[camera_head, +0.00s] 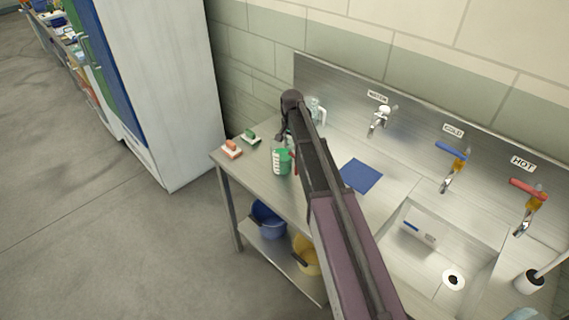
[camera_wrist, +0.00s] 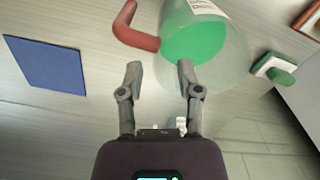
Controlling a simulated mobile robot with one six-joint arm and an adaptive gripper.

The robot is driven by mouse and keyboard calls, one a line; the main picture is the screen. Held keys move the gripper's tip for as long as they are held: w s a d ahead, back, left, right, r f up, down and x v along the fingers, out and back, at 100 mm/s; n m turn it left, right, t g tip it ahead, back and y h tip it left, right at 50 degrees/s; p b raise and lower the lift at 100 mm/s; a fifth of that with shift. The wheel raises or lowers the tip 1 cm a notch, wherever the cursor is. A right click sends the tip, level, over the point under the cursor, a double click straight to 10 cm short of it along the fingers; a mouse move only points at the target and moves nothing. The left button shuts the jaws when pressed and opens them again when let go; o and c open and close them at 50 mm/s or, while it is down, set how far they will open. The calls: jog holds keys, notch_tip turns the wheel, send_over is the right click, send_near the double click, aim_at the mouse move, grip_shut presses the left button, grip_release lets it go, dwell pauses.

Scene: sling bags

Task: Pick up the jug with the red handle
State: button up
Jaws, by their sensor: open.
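The jug (camera_head: 282,161) is clear, with green inside and a white label, and stands on the metal counter left of my arm. In the wrist view the jug (camera_wrist: 205,45) is at the top, right of centre. Its red handle (camera_wrist: 130,28) sticks out to the left; in the head view my arm partly covers it. My gripper (camera_wrist: 160,72) is open and empty. Its fingers point toward the jug's handle side, the left tip below the handle and the right tip overlapping the jug's outline. I cannot tell whether they touch.
A green brush (camera_head: 250,138) and an orange brush (camera_head: 231,148) lie left of the jug. Another clear jug (camera_head: 317,107) stands behind, near the wall. A blue cloth (camera_head: 361,176) lies right of my arm. The sink (camera_head: 432,247) and taps are further right.

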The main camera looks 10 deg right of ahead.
jog(key=shift+f, duration=0.2)
dwell(0.3)
jog(key=b, duration=0.6)
send_over(290, 167)
jog(key=f, duration=0.5)
jog(key=shift+w+d+f, duration=0.1)
jog(key=shift+w, duration=0.1)
jog(key=shift+p, duration=0.3)
grip_shut()
